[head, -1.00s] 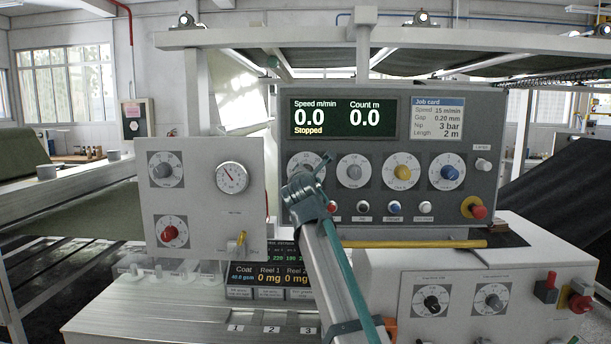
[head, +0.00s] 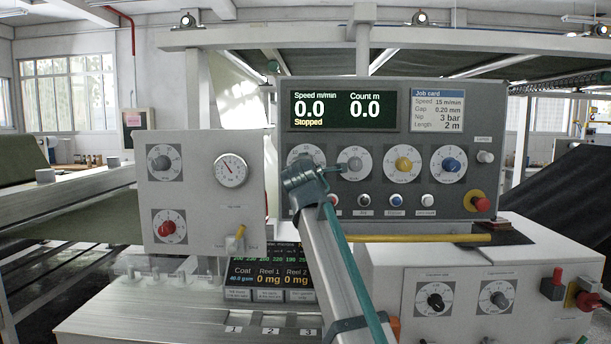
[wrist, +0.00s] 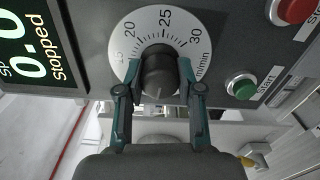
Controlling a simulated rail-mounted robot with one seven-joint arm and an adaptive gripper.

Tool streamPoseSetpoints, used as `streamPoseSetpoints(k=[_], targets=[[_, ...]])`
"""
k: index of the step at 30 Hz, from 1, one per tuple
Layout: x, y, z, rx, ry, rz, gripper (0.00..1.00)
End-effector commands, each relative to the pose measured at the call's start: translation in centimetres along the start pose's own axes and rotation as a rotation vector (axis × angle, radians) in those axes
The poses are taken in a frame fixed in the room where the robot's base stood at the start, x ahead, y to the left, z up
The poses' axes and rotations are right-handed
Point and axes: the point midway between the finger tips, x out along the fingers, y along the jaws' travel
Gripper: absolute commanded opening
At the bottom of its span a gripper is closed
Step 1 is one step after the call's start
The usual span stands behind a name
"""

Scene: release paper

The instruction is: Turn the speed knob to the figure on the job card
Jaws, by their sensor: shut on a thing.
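The speed knob (wrist: 160,75) is a dark round knob on a white dial (wrist: 192,28) marked 15, 20, 25 and 30 m/min in the wrist view. My gripper (wrist: 159,82) is shut on it, one teal finger on each side. The knob's pointer mark cannot be made out clearly. In the head view my arm's end partly covers this dial (head: 300,151). The job card (head: 437,110) reads speed 15 m/min, gap 0.20 mm, nip 3 bar and length 2 m. The green display (head: 342,111) shows speed 0.0 and Stopped.
A green start button (wrist: 243,87) and a red button (wrist: 293,10) sit close beside the dial. Grey (head: 355,163), yellow (head: 403,163) and blue (head: 451,165) knobs line the panel to the right. A yellow bar (head: 415,238) runs below the panel.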

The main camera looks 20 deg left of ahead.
Motion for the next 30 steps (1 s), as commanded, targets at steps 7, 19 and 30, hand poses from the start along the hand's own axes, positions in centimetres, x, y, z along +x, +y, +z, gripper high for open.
streamPoseSetpoints(k=[7,19,30], targets=[[0.08,-0.29,-0.08,0.234,0.001,0.001,0.02],[0.09,-0.25,-0.05,0.614,0.0,0.001,0.02],[0.08,-0.2,-0.01,0.964,0.0,0.0,0.02]])
